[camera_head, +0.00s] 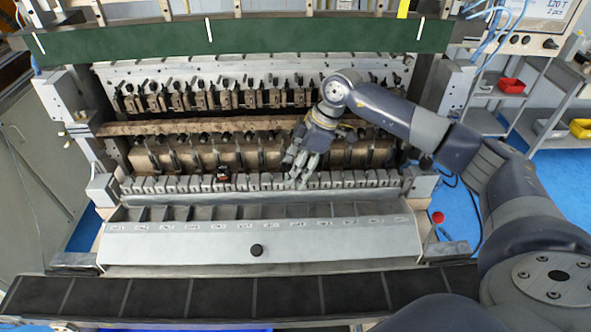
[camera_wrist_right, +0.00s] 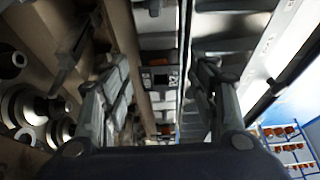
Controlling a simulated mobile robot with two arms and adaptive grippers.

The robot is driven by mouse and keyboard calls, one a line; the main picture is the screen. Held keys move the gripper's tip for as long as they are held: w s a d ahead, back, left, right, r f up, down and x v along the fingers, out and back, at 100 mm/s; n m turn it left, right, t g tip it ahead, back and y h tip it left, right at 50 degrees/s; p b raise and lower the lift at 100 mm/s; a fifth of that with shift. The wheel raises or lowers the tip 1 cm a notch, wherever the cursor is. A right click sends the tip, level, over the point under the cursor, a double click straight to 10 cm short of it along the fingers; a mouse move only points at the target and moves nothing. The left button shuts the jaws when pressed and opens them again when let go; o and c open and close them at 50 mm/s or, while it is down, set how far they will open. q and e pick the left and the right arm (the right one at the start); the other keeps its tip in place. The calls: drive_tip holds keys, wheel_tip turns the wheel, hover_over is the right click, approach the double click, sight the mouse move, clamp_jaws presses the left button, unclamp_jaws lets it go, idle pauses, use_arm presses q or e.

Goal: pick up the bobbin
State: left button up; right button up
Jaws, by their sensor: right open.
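A small dark, reddish-brown piece, which looks like the bobbin (camera_head: 223,173), sits in the row of grey blocks along the machine's front ledge, left of centre in the head view. My right gripper (camera_head: 300,170) points down over the same row, clearly to the right of that piece and apart from it. In the right wrist view the fingers of my right gripper (camera_wrist_right: 163,78) are spread, with nothing held between them. Small orange-brown bits (camera_wrist_right: 159,62) show beyond the fingertips, too blurred to identify surely. My left gripper is not in view.
The coil winder has rows of clamps (camera_head: 215,98) behind the block row (camera_head: 150,185) and a sloped white panel (camera_head: 260,243) in front. A green beam (camera_head: 240,36) crosses above. Shelves with a red bin (camera_head: 511,85) and a yellow bin (camera_head: 582,128) stand at right.

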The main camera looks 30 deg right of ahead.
sight(289, 170)
drive_tip(key=shift+d, duration=0.1)
drive_tip(key=shift+c, duration=0.6)
drive_tip(key=c, duration=0.7)
drive_tip(key=shift+c, duration=0.2)
drive_tip(key=shift+r, duration=0.1)
drive_tip(key=shift+r+b, duration=0.5)
drive_tip(key=shift+r, duration=0.05)
drive_tip(key=shift+s+a+r+b, duration=0.1)
drive_tip(key=shift+r+b, duration=0.3)
drive_tip(key=shift+r, duration=0.15)
drive_tip(key=shift+s+a+r+b, duration=0.1)
drive_tip(key=shift+r+b, duration=0.25)
drive_tip(key=shift+r, duration=0.15)
drive_tip(key=s+a+b, duration=0.1)
drive_tip(key=s+a, duration=0.1)
drive_tip(key=s, duration=0.1)
drive_tip(key=s+a+b, duration=0.2)
drive_tip(key=s+a, duration=0.1)
drive_tip(key=s+a+r+b, duration=0.1)
drive_tip(key=s+a, duration=0.2)
drive_tip(key=s, duration=0.1)
drive_tip(key=shift+s+a+b, duration=0.1)
drive_tip(key=shift+a+b, duration=0.05)
drive_tip(key=shift+b, duration=0.15)
drive_tip(key=shift+s+a+r+p, duration=0.2)
drive_tip(key=shift+s+a+p, duration=0.25)
drive_tip(key=shift+p, duration=1.4)
drive_tip(key=shift+s+a+r+p, duration=0.15)
drive_tip(key=shift+s+a+p, duration=0.3)
drive_tip(key=shift+p, duration=1.35)
